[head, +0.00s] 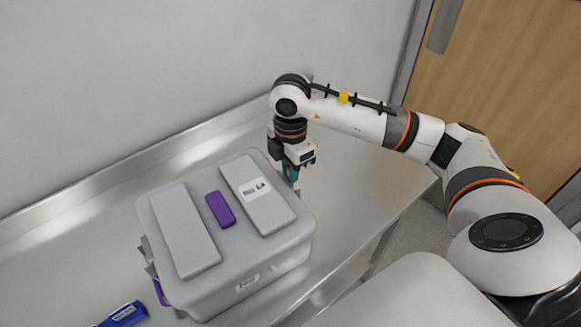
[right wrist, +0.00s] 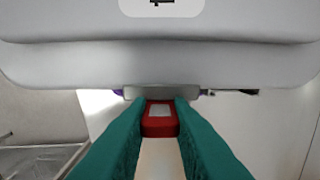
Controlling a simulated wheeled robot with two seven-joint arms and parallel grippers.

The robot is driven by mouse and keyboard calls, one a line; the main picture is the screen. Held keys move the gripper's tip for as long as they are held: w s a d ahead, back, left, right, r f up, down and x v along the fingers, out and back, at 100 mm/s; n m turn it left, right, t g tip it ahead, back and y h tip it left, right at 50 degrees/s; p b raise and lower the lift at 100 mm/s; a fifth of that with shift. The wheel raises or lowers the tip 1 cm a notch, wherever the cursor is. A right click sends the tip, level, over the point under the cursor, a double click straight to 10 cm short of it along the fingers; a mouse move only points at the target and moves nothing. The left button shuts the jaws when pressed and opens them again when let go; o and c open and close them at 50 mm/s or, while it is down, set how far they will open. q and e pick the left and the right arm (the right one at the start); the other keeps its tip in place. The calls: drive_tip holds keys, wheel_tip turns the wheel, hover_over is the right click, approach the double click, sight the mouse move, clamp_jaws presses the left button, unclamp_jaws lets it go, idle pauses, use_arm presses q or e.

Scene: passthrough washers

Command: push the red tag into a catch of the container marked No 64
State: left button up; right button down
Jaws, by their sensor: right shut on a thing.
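A grey lidded container (head: 290,245) stands on the metal bench. A white label with dark marks lies on its right lid pad; I cannot read the marks surely. My right gripper (head: 292,178) points down at the container's far right side. In the right wrist view its teal fingers (right wrist: 160,125) are shut on the red tag (right wrist: 160,127), which has a pale grey patch. The tag's far end is at or just below a grey catch (right wrist: 160,92) under the lid rim. I cannot tell whether it is inside. The head view hides the tag. My left gripper is not in view.
A purple piece (head: 221,210) lies between the lid's two raised pads. Grey catches and a purple piece show at the container's left side. A blue labelled object (head: 124,314) lies at lower left. The wall runs behind the bench (head: 95,235); bench right of the container is clear.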

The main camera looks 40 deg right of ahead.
drive_tip(key=shift+s+f, duration=0.15)
drive_tip(key=shift+f, duration=0.1)
drive_tip(key=c, duration=1.2)
unclamp_jaws()
drive_tip(key=shift+a+f, duration=0.1)
drive_tip(key=shift+c, duration=0.2)
drive_tip(key=shift+o, duration=0.3)
drive_tip(key=o, duration=0.3)
drive_tip(key=shift+r+p, duration=0.85)
drive_tip(key=shift+r, duration=0.5)
drive_tip(key=shift+r+p, duration=1.6)
drive_tip(key=shift+r, duration=0.8)
